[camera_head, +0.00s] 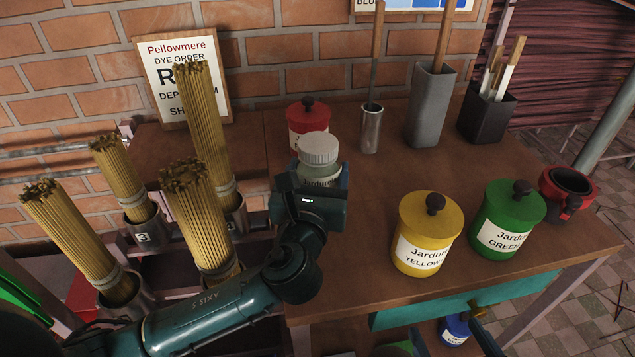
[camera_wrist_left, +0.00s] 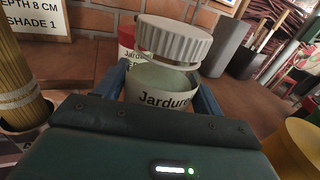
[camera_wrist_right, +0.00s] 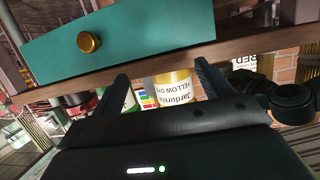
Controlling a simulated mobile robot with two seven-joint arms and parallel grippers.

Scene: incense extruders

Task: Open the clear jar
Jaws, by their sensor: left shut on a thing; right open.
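The clear jar (camera_head: 320,175) stands on the brown table, with a ribbed white lid (camera_head: 319,148) on top. My left gripper (camera_head: 318,182) is shut on the jar's body, a finger on each side. My right gripper (camera_wrist_right: 160,80) is open and empty, low near the table's front edge. It is far from the clear jar, with a teal drawer front (camera_wrist_right: 120,38) close by in its view.
A red jar (camera_head: 307,117) stands just behind the clear jar. Yellow (camera_head: 424,256) and green (camera_head: 506,242) jars stand to the right. A blue jar (camera_head: 455,330) is below the tabletop. Incense bundles (camera_head: 205,125) in metal cups crowd the left. Table between the clear and yellow jars is bare.

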